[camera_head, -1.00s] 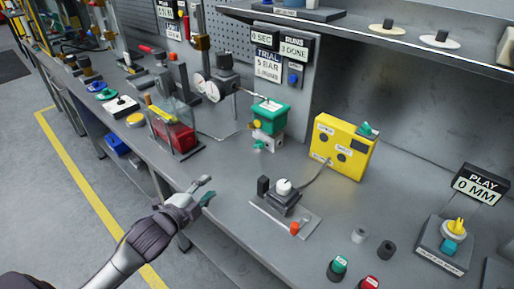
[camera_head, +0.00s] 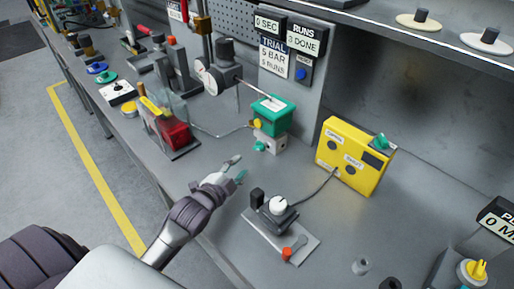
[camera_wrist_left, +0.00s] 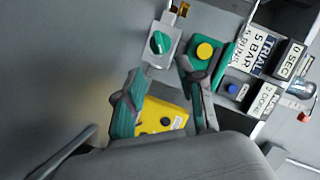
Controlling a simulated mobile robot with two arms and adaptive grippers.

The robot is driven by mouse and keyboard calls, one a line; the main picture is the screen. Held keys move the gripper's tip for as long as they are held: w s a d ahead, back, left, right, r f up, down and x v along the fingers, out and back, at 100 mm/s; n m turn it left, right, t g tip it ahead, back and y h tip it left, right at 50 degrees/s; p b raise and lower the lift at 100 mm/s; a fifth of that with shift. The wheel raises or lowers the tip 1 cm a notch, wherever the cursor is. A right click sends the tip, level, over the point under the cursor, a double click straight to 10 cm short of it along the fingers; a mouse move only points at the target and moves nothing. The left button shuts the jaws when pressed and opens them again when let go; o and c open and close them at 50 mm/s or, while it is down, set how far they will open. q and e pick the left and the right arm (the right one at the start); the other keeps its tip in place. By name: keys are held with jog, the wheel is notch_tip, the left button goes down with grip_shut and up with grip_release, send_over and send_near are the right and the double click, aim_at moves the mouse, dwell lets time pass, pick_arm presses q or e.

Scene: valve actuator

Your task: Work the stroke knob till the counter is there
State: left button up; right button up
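A teal knob (camera_head: 260,146) sits on a pale block below the green box (camera_head: 273,118), which has a yellow button (camera_head: 257,124). I cannot tell which knob is the stroke knob. The counter sign (camera_head: 303,40) reads RUNS 3 DONE, and the trial sign (camera_head: 273,57) reads 5 BAR, 5 RUNS. In the left wrist view the teal knob (camera_wrist_left: 160,42) lies beyond the spread fingers (camera_wrist_left: 158,74). My right gripper is out of view.
A yellow box (camera_head: 352,158) with a teal switch stands right of the green box. A plate with a white knob (camera_head: 278,205) and an orange-topped peg lies in front. A red-bodied fixture (camera_head: 175,135) stands left.

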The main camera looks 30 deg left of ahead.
aim_at(257, 149)
pick_arm(q)
jog(key=x, duration=0.6)
jog(key=shift+r+p, duration=0.1)
jog(key=shift+p, duration=0.25)
jog(key=x, duration=0.4)
jog(key=shift+w, duration=0.45)
jog(key=shift+f, duration=0.25)
jog(key=shift+c, duration=0.8)
grip_shut()
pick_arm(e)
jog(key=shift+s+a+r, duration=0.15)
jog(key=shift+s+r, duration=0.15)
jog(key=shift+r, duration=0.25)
